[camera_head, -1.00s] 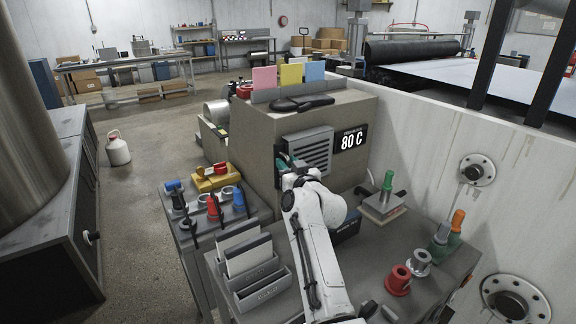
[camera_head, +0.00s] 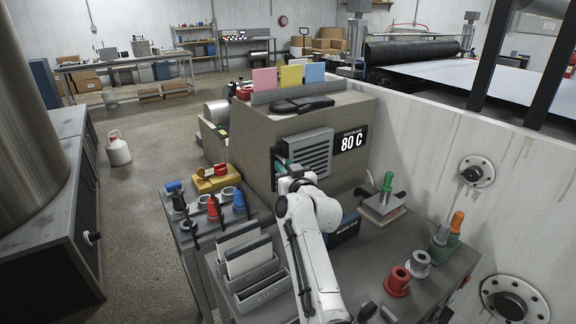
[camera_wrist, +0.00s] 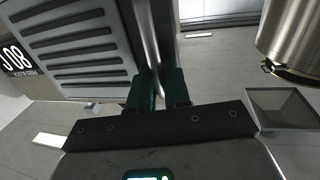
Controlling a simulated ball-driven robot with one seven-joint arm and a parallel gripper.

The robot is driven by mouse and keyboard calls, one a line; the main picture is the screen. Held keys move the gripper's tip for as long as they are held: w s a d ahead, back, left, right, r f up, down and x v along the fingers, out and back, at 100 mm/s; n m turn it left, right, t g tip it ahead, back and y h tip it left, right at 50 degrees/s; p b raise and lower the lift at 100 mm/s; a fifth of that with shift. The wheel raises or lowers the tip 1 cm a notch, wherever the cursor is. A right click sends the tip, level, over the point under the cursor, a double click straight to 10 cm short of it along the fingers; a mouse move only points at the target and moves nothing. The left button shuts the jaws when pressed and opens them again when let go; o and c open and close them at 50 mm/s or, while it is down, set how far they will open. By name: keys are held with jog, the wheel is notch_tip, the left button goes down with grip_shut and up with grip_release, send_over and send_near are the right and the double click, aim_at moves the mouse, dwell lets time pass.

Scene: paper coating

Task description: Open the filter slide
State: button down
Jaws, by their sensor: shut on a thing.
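The filter slide is a grey louvred panel (camera_head: 309,150) on the front of the beige machine, left of the 80 C display. In the wrist view the panel (camera_wrist: 75,45) fills the upper left, with an upright metal bar (camera_wrist: 150,35) along its edge. My gripper (camera_wrist: 158,88) has dark green fingers, one on each side of the bar, shut on it. In the head view my gripper (camera_head: 282,163) is at the panel's left edge, partly hidden by my wrist. The exact finger contact is hidden.
A grey table (camera_head: 352,268) in front bears red and grey spools, a green-handled block (camera_head: 382,207) and card holders (camera_head: 262,287). A side cart with bottles (camera_head: 213,208) stands at left. The floor (camera_head: 130,200) farther left is mostly clear.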

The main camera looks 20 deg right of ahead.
jog(key=shift+s+a+p, duration=0.25)
jog(key=shift+a+p, duration=0.05)
jog(key=shift+a, duration=0.45)
jog(key=shift+s+a+p, duration=0.25)
jog(key=shift+a, duration=0.45)
jog(key=c, duration=1.3)
grip_release()
jog(key=shift+s+d+b, duration=0.2)
jog(key=shift+s, duration=1.6)
jog(key=shift+s+d+b, duration=0.15)
jog(key=shift+s+d, duration=0.1)
jog(key=shift+s, duration=1.5)
jog(key=shift+s+d+b, duration=0.2)
jog(key=shift+s, duration=1.6)
jog(key=shift+c, duration=0.2)
